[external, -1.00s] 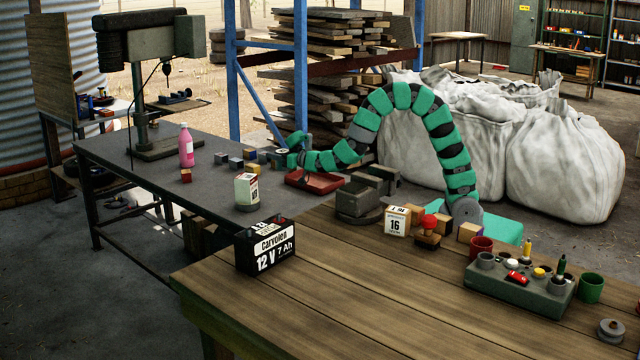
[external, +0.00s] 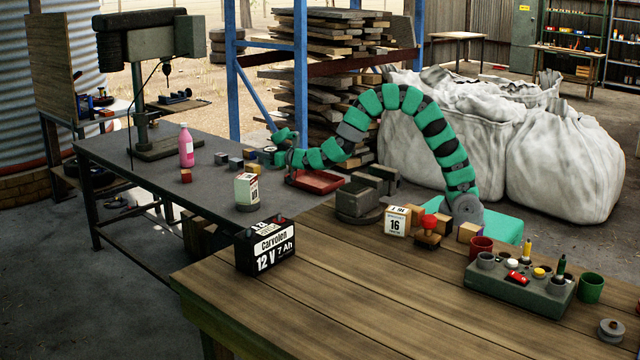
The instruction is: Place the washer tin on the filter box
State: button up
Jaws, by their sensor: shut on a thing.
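The washer tin (external: 281,158) seems to be the small round grey tin at the end of my arm, over the far right part of the dark bench. My gripper (external: 281,148) is shut on it; the fingers are small and partly hidden. What I take for the filter box is the upright white and green carton (external: 246,190) on the dark bench, nearer the camera and lower left of my gripper.
Small blocks (external: 221,158) stand left of my gripper, with a pink bottle (external: 186,146) beyond. A red tray (external: 318,182) and a grey metal vise-like block (external: 358,198) are under and beside my arm. A black battery (external: 265,246) stands on the wooden table (external: 350,290).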

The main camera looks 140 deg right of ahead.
jog(key=w+d, duration=0.1)
jog(key=d, duration=0.2)
jog(key=w+d+b, duration=0.1)
jog(key=w+d, duration=0.1)
jog(key=d, duration=0.1)
jog(key=w+d+f, duration=0.1)
jog(key=w+d, duration=0.1)
jog(key=d, duration=0.1)
jog(key=shift+d, duration=0.3)
jog(key=shift+s+f+b, duration=0.1)
jog(key=shift+f+b, duration=0.7)
jog(key=shift+f, duration=0.9)
jog(key=shift+f, duration=0.1)
jog(key=o, duration=1.1)
jog(key=shift+a, duration=0.1)
jog(key=a, duration=0.4)
jog(key=s+a+p, duration=0.1)
jog(key=a, duration=0.6)
jog(key=shift+s+a+p, duration=0.35)
jog(key=shift+s+p, duration=0.05)
jog(key=shift+w, duration=0.1)
